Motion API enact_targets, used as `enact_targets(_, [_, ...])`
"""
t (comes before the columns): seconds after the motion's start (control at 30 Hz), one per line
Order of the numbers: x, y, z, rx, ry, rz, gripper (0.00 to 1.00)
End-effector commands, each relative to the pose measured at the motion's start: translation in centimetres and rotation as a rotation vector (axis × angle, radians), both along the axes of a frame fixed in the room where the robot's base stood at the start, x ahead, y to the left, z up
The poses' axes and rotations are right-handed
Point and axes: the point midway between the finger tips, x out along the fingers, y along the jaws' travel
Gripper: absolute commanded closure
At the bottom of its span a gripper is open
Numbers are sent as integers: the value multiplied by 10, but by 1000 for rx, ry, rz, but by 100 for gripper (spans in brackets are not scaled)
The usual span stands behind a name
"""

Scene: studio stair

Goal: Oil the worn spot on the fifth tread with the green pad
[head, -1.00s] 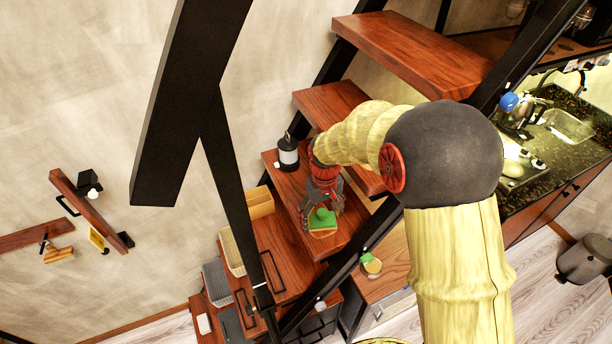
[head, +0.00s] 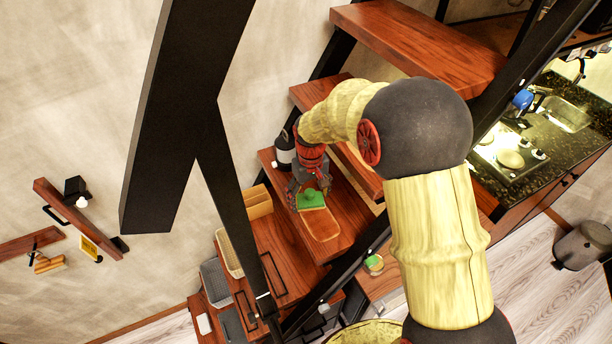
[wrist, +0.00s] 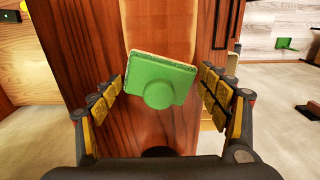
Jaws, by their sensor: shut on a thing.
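The green pad (head: 312,199) has a round knob on top and a pale underside edge. It lies at the wall-side end of the worn spot (head: 321,226), a paler orange strip on the tread (head: 345,212). In the wrist view the pad (wrist: 160,80) sits slightly turned, with the worn spot (wrist: 165,30) running away beyond it. My gripper (head: 309,190) is shut on the pad, pointing down at the tread. Its fingers show on both sides of the pad in the wrist view (wrist: 160,95). Whether the pad's underside presses on the wood is hidden.
A black canister with a white band (head: 284,150) stands on the tread behind my gripper. A black diagonal post (head: 240,200) stands at left in the foreground. Higher treads (head: 425,50) rise to the upper right. A cabinet with baskets (head: 230,252) lies below left.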

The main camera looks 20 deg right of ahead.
Motion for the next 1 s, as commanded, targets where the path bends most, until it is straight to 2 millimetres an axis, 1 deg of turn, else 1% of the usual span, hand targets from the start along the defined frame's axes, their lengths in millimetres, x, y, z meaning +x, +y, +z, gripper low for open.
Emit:
enact_targets(0.07, [1,0,7,0,0,0,48])
enact_targets(0.1, [3,1,21,0,-6,0,48])
enact_targets(0.13, [2,1,24,1,-3,0,48])
enact_targets(0.7, [7,3,74,0,-2,-2,48])
enact_targets(0.83, [8,3,81,0,-2,-2,48])
enact_targets(1.0, [8,3,81,0,-1,-2,48])
